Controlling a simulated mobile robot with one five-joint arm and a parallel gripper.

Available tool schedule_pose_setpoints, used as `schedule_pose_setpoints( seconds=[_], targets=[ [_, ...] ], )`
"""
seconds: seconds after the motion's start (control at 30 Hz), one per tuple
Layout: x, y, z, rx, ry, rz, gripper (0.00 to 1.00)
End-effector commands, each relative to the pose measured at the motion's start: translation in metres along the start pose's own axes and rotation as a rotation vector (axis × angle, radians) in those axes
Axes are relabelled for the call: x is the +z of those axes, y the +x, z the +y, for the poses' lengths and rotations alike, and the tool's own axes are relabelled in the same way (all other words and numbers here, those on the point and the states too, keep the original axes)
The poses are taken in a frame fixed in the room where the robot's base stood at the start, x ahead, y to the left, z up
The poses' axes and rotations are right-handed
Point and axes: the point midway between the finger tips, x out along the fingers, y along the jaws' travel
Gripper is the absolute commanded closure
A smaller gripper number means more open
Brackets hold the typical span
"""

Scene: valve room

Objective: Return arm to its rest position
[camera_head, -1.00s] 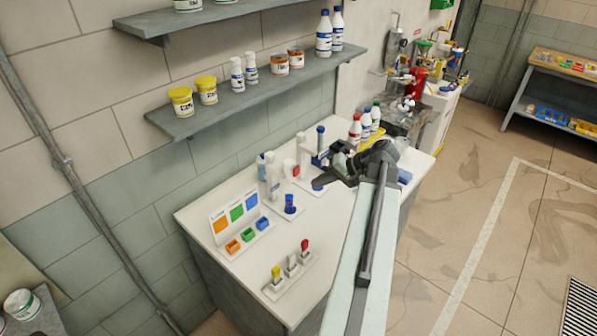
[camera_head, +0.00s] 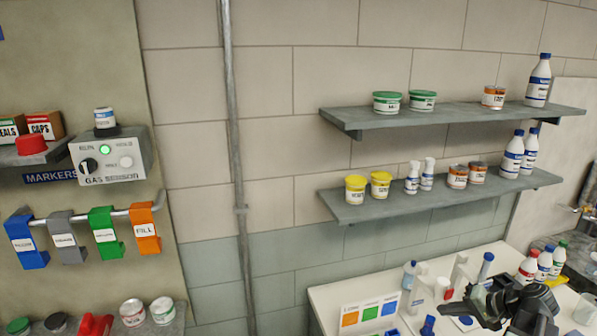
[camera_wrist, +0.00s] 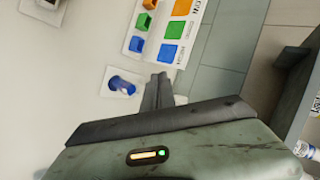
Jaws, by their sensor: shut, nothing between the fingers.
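My gripper (camera_head: 458,309) is dark grey and shows at the lower right of the head view, over the white bench top (camera_head: 328,294). In the wrist view its fingers (camera_wrist: 160,88) are together with nothing between them. The colour-coded panel (camera_head: 370,313) with orange, green and blue squares stands left of my gripper. Most of my arm is cut off by the lower edge of the head view.
Bottles, including a red-capped one (camera_head: 528,268), stand behind my gripper on the bench. Two wall shelves (camera_head: 440,198) hold tubs and bottles above. At left are a grey control box (camera_head: 112,160) and a rail with coloured tags (camera_head: 103,230). A vertical pipe (camera_head: 238,150) runs between.

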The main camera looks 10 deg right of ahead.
Motion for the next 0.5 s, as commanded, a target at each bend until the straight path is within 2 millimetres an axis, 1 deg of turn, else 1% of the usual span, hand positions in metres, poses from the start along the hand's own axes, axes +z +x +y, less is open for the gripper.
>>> schedule_pose_setpoints(
  seconds=[0.03,0.07,0.1,0.17,0.2,0.27,0.3,0.33,0.37,0.4,0.47,0.5],
  targets=[
    [0.01,0.034,-0.02,-0.011,-0.043,-0.049,1.0],
    [0.017,0.052,-0.034,-0.016,-0.069,-0.078,1.0],
    [0.028,0.076,-0.051,-0.019,-0.104,-0.118,1.0],
    [0.048,0.111,-0.074,-0.011,-0.158,-0.18,1.0],
    [0.064,0.133,-0.087,0.0,-0.197,-0.223,1.0],
    [0.089,0.165,-0.105,0.024,-0.255,-0.285,1.0],
    [0.107,0.185,-0.115,0.045,-0.294,-0.325,1.0],
    [0.121,0.199,-0.122,0.062,-0.323,-0.354,1.0],
    [0.136,0.212,-0.129,0.081,-0.353,-0.382,1.0],
    [0.155,0.229,-0.136,0.109,-0.392,-0.419,1.0],
    [0.185,0.252,-0.144,0.158,-0.453,-0.469,1.0],
    [0.204,0.265,-0.148,0.194,-0.495,-0.5,1.0]
  ],
)
